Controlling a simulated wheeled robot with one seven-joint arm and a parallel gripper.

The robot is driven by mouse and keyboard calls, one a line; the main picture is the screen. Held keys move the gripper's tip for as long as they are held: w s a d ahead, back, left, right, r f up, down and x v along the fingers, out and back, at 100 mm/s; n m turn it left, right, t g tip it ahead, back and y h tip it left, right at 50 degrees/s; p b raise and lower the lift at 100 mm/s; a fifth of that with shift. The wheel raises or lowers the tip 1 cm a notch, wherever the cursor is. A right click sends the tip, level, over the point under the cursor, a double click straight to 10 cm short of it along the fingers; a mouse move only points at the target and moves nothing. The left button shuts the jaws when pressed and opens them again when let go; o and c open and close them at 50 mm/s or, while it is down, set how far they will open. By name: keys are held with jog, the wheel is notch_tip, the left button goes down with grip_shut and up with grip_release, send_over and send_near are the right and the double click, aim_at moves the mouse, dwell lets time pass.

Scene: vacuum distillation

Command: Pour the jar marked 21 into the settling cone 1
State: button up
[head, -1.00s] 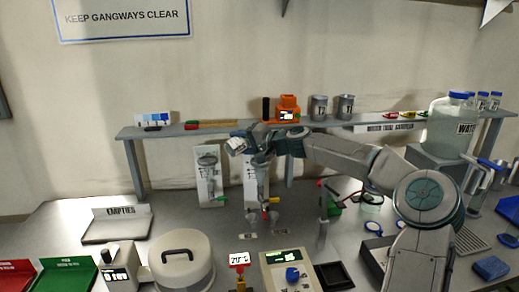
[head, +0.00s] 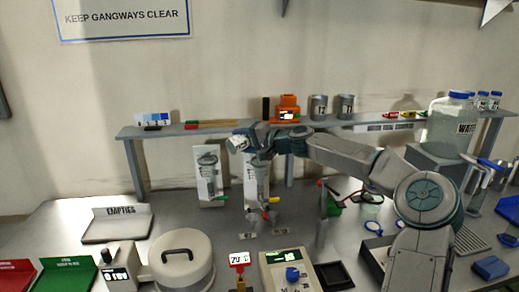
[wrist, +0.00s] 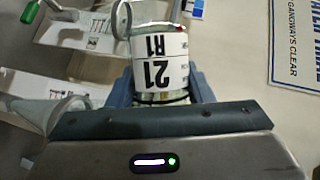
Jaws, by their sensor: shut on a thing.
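The jar marked 21 (wrist: 160,72) is between the blue fingers of my gripper (wrist: 168,95) in the wrist view, its label upside down in the picture. In the head view the jar (head: 238,144) shows as a small pale shape, tilted, at my gripper (head: 246,139). It is high, by the tops of two settling cones on white boards. The left cone (head: 208,161) is in plain view; the right cone (head: 257,182) is partly behind my gripper. Two clear cones also show in the wrist view, one at left (wrist: 42,110) and one by the jar (wrist: 121,18). I cannot read which is cone 1. The jar's contents are not clear.
A shelf (head: 160,132) runs behind the cones, carrying an orange device (head: 288,107) and two grey cans. A large water bottle (head: 452,125) stands at right. In front are an empties tray (head: 117,224), a lidded round pot (head: 181,262) and a balance (head: 287,270).

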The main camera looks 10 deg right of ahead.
jog(key=shift+w+d+r+m, duration=0.2)
jog(key=shift+d+r+m, duration=0.1)
jog(key=shift+m, duration=0.1)
dwell(0.7)
jog(key=shift+w+d+r+m+y+b, duration=0.1)
jog(key=shift+d+r+m+y+b, duration=0.2)
jog(key=shift+m+y, duration=0.4)
dwell(1.4)
